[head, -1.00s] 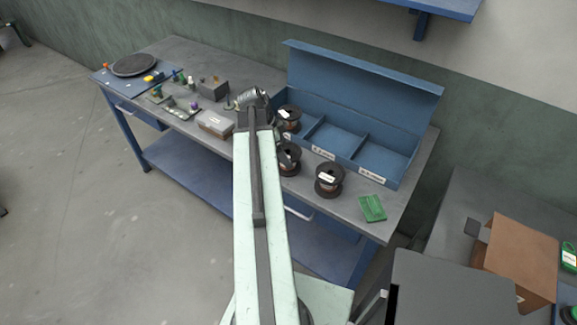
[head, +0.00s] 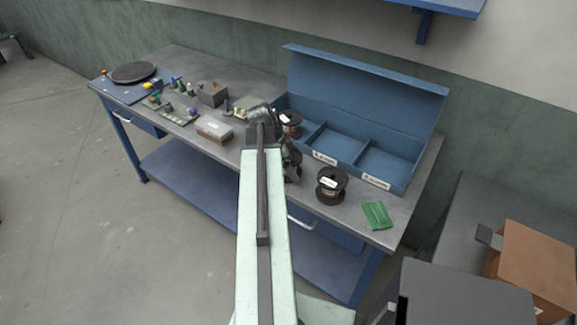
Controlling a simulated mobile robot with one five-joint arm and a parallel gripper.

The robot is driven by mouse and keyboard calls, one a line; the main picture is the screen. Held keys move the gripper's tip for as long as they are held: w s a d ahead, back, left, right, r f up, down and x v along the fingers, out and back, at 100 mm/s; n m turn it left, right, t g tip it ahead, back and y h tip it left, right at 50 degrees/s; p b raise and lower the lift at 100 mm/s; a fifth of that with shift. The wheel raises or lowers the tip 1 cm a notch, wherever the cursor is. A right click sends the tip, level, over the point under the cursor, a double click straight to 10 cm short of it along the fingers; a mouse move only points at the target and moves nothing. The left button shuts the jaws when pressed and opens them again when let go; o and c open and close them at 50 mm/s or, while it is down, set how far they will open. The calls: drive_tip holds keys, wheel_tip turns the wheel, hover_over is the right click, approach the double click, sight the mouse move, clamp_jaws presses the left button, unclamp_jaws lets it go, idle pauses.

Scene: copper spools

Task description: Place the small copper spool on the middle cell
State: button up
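The blue box (head: 438,120) has a raised back and a row of cells. A dark-flanged copper spool (head: 290,122) sits at its left cell. The middle cell (head: 335,143) and the right cell look empty. Another copper spool (head: 332,186) stands upright on the bench in front of the box. A third dark spool-like shape (head: 295,156) shows beside my arm, mostly hidden by it. My gripper (head: 291,172) appears to reach down there, dark and small; its fingers cannot be made out, nor whether it touches that shape. Which spool is the small one is unclear.
A green card (head: 377,214) lies near the bench's right front edge. A round black plate (head: 133,72) lies at the far left. A cardboard box (head: 535,262) stands at the lower right.

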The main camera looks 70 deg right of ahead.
drive_tip(key=c, duration=0.8)
drive_tip(key=shift+r, duration=0.15)
wheel_tip(320, 180, up, 10)
drive_tip(key=p, duration=1)
